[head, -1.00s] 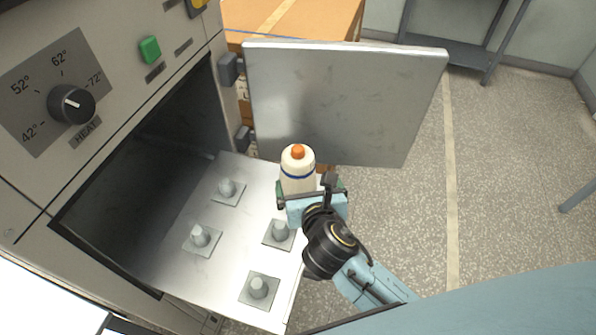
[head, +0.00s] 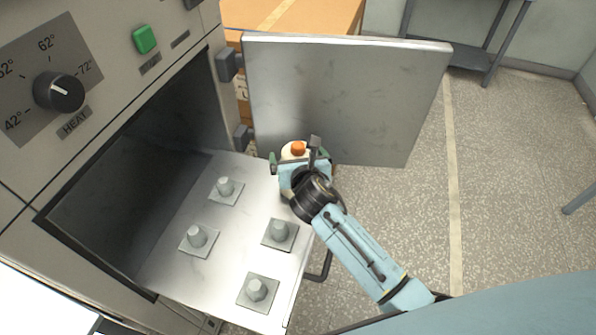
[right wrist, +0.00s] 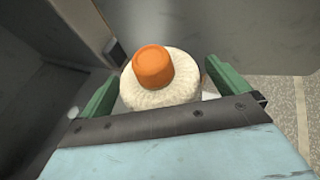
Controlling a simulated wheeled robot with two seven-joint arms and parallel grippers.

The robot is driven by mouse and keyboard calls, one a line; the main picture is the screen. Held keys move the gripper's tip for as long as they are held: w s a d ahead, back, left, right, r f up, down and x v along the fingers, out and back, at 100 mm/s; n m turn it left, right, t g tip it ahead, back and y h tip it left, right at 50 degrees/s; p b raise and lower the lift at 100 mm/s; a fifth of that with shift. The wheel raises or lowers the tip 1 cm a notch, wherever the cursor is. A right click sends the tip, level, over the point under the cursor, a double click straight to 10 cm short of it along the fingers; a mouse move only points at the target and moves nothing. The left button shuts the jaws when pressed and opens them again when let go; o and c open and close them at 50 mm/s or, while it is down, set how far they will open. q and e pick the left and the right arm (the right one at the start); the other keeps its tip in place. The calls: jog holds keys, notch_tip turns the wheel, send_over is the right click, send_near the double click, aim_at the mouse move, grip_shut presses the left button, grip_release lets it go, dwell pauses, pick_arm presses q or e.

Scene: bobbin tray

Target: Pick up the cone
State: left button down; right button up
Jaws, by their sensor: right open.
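The cone (head: 290,150) is cream-white with an orange tip. It stands upright at the far right corner of the pulled-out metal tray (head: 262,190); its lower part is hidden behind my right gripper. My right gripper (head: 302,158) is open, with one green finger on each side of the cone. In the right wrist view, the cone (right wrist: 160,92) is between the two fingers (right wrist: 162,92), and a gap shows at least on the left side. Whether either finger touches it I cannot tell. My left gripper is not in view.
Several grey pegs on square plates, such as the near one (head: 256,290), stand bare on the tray. The open metal door (head: 345,100) rises just behind the cone. The heater cabinet (head: 110,60) with its dial (head: 59,92) is at the left. Floor on the right is clear.

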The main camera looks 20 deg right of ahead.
jog(key=c, duration=1.6)
